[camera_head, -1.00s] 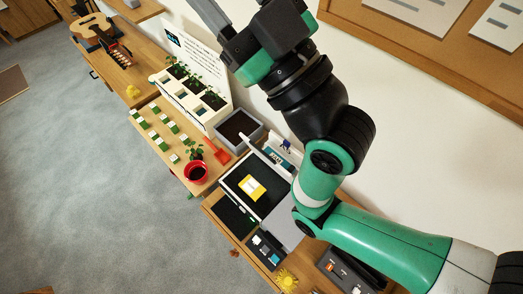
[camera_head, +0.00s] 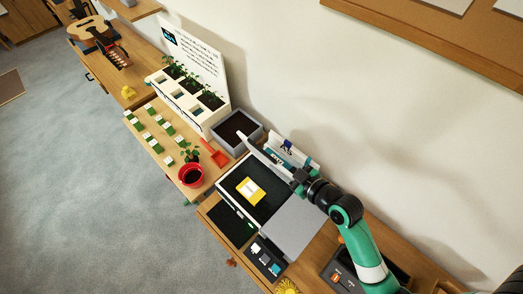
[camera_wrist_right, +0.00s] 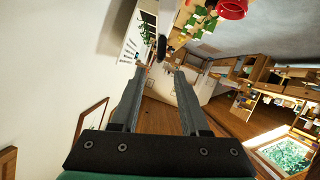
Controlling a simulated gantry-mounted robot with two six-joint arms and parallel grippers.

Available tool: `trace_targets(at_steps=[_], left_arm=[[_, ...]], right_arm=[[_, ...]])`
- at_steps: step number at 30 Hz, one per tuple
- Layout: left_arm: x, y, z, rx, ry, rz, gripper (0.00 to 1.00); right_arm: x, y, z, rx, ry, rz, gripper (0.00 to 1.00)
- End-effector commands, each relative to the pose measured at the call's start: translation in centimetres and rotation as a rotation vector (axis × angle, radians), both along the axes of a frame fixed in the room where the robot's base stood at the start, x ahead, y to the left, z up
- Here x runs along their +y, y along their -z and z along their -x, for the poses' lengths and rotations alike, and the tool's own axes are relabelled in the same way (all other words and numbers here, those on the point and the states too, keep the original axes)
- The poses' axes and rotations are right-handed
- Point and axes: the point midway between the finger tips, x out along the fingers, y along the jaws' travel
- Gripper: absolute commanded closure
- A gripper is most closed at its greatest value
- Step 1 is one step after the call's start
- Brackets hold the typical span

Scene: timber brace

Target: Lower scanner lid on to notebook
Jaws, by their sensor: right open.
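The scanner (camera_head: 226,188) stands on the wooden bench with a dark bed. A yellow notebook (camera_head: 250,190) with a pale label lies flat on that bed. The lid (camera_head: 262,154) stands raised along the wall side of the bed, seen nearly edge-on as a pale strip. My right gripper (camera_head: 297,180) is by the near right end of the lid; whether it touches the lid is unclear. In the right wrist view the two fingers of the right gripper (camera_wrist_right: 159,72) are apart with nothing between them. My left gripper is not in view.
A grey flat panel (camera_head: 296,226) lies to the right of the bed. A grey planter box (camera_head: 237,130), a red pot (camera_head: 191,175) and a red scoop (camera_head: 214,154) stand to the left. A dark tray of small items (camera_head: 264,258) is in front.

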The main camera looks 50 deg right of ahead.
Motion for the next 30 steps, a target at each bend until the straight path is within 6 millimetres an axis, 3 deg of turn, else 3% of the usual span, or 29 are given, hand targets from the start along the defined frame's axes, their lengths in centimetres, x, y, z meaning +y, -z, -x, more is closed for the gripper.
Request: trace_targets(at_steps=[6, 12, 16, 24, 30], left_arm=[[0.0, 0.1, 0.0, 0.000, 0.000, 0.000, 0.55], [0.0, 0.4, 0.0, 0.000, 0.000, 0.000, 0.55], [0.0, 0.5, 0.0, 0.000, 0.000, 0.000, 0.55], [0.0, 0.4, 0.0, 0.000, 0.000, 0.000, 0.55], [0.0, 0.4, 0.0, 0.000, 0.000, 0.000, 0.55]], right_arm=[[-0.5, 1.7, -4.6, -0.001, -0.002, 0.001, 0.55], [-0.9, 3.1, -8.1, -0.002, -0.001, 0.000, 0.55], [-1.0, 3.5, -9.1, -0.003, -0.001, 0.000, 0.55], [-1.0, 3.6, -9.2, -0.002, -0.001, 0.001, 0.55], [-1.0, 3.5, -9.2, -0.002, -0.001, 0.001, 0.89]])
